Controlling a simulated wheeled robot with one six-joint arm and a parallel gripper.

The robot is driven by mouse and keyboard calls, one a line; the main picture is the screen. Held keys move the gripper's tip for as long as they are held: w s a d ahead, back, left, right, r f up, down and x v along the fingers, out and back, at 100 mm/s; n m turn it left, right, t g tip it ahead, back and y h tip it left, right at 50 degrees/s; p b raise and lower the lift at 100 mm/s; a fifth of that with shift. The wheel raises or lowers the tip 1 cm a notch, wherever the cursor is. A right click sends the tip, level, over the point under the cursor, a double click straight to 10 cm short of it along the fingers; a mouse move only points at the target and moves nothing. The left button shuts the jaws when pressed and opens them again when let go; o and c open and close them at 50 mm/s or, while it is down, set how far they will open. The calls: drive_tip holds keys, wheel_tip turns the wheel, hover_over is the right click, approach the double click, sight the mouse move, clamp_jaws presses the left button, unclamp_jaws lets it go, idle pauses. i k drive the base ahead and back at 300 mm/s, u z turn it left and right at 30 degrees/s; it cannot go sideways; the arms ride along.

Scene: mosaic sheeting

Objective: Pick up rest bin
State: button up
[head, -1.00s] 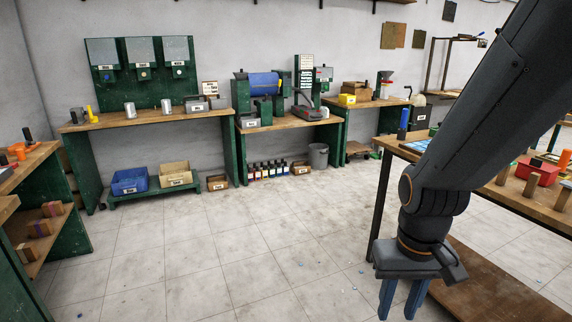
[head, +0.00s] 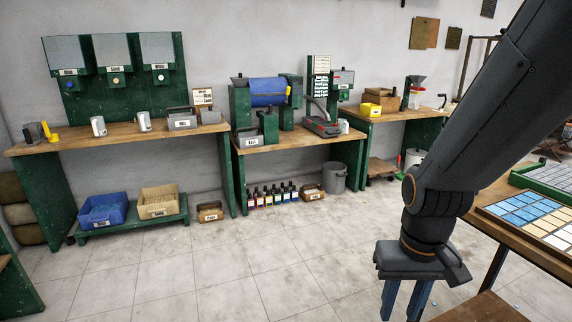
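A small grey bin (head: 249,142) with a white label that seems to read "Rest" stands on the middle wooden bench, at its front left, below the blue drum machine. Another grey bin (head: 182,122), with a handle and a different label, stands on the left bench. My gripper (head: 405,302) hangs at the lower right, pointing down, with its two blue fingers apart and nothing seen between them. Its fingertips are at or past the bottom edge of the picture. It is well short of the benches, far from the labelled bin.
The middle bench (head: 290,140) also holds a blue drum machine (head: 268,92) and a red-grey tool (head: 322,126). Bottles, a small brown box (head: 311,192) and a grey bucket (head: 335,177) stand below. A table with tiles (head: 528,212) is close at right. Open tiled floor lies ahead.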

sight(249, 139)
drive_tip(key=u, duration=0.15)
drive_tip(key=i, duration=1.85)
drive_tip(key=u, duration=0.4)
drive_tip(key=i, duration=2.45)
drive_tip(key=u, duration=0.25)
